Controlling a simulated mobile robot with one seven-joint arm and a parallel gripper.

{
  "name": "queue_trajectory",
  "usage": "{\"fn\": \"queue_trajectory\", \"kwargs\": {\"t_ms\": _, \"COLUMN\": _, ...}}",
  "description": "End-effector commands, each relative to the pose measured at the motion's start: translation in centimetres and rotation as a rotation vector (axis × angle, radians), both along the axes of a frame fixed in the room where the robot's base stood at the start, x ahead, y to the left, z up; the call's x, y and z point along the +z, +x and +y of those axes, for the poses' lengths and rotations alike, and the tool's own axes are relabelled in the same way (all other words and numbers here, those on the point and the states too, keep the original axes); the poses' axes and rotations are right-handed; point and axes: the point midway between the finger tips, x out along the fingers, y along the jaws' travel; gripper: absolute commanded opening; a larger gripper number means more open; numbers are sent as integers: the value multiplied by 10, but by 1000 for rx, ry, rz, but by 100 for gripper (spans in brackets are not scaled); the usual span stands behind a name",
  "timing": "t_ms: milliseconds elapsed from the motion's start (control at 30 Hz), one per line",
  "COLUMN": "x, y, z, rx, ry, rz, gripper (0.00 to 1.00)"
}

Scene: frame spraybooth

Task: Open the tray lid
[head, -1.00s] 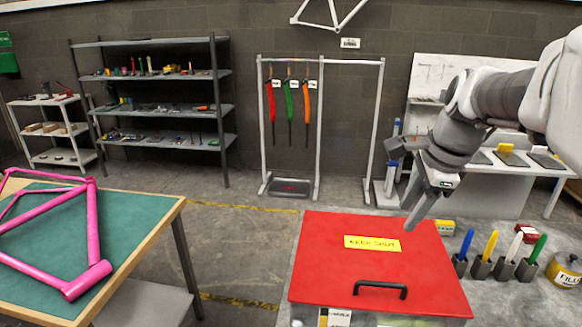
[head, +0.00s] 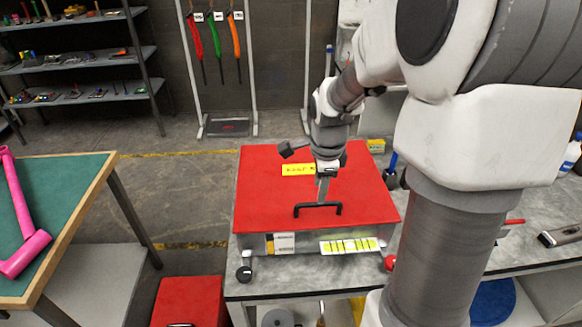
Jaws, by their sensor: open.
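The tray's red lid (head: 262,200) lies flat and closed on a grey tray (head: 305,244) on the bench. A black handle (head: 318,208) stands near the lid's front edge. A yellow label (head: 297,169) on the lid is partly covered by my arm. My gripper (head: 322,192) points down over the lid, just behind the middle of the handle. Its fingers look nearly edge-on and hold nothing that I can see. I cannot tell whether they touch the handle.
A black knob (head: 244,273) and a red knob (head: 389,263) are at the tray's front corners. A red box (head: 190,301) stands low at the left. A green-topped table (head: 75,185) with a pink frame (head: 22,230) is farther left. My arm hides much of the right side.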

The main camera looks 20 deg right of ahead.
Motion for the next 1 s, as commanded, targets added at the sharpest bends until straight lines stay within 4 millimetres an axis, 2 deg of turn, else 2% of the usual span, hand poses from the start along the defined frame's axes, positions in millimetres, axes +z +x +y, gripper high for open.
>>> {"fn": "queue_trajectory", "kwargs": {"t_ms": 100, "x": -23, "y": 3, "z": -1, "rx": 1, "ry": 2, "rz": 5, "gripper": 47}}
{"fn": "queue_trajectory", "kwargs": {"t_ms": 300, "x": -44, "y": 8, "z": -2, "rx": 1, "ry": 0, "rz": 1, "gripper": 47}}
{"fn": "queue_trajectory", "kwargs": {"t_ms": 700, "x": -50, "y": 10, "z": -3, "rx": 1, "ry": -1, "rz": -2, "gripper": 47}}
{"fn": "queue_trajectory", "kwargs": {"t_ms": 733, "x": -50, "y": 10, "z": -3, "rx": 1, "ry": -1, "rz": -2, "gripper": 45}}
{"fn": "queue_trajectory", "kwargs": {"t_ms": 900, "x": -50, "y": 10, "z": -3, "rx": 1, "ry": 0, "rz": -1, "gripper": 15}}
{"fn": "queue_trajectory", "kwargs": {"t_ms": 1000, "x": -50, "y": 10, "z": -3, "rx": 1, "ry": 0, "rz": -1, "gripper": 0}}
